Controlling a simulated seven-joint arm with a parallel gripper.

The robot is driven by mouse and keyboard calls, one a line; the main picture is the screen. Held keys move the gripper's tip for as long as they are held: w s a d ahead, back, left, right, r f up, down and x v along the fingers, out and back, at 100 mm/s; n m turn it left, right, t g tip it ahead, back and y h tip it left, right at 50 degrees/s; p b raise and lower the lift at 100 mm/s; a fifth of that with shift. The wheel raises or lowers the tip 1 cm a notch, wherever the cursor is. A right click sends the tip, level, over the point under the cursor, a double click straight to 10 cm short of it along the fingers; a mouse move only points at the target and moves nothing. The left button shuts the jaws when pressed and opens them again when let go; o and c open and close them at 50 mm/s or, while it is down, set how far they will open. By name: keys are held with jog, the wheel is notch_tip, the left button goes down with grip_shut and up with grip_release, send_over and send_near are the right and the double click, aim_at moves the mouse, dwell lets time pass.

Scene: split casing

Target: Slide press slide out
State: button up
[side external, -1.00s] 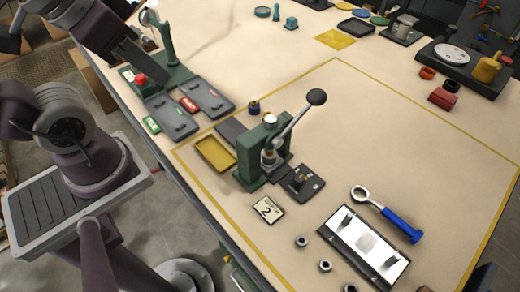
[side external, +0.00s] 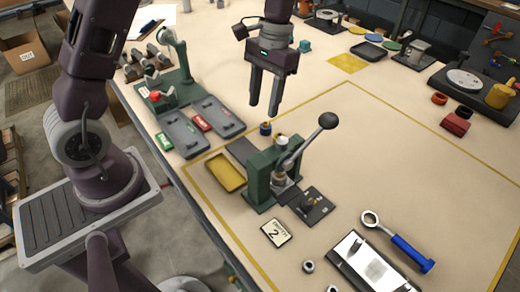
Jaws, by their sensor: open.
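The green press (side external: 260,182) stands on the table with its ball-ended lever (side external: 305,145) raised to the upper right. A dark slide plate (side external: 318,213) with a small upright part on it sticks out at the press's right front side. A dark flat strip (side external: 242,150) shows on the opposite side of the press. My gripper (side external: 263,108) points down, open and empty, above and behind the press. It is apart from the press, the lever and the slide plate.
A yellow tray (side external: 226,173) lies left of the press, and a card marked 2 (side external: 276,233) lies in front. A blue-handled wrench (side external: 400,245) and a white-topped plate (side external: 372,265) lie front right. A green stand (side external: 178,85) is back left. The table right of the press is clear.

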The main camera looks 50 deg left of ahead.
jog(key=f, duration=0.5)
jog(key=f+g, duration=0.1)
jog(key=f, duration=0.4)
jog(key=s+f+g, duration=0.1)
jog(key=f, duration=0.5)
jog(key=shift+a+f, duration=0.1)
jog(key=shift+a, duration=0.15)
grip_shut()
dwell(0.3)
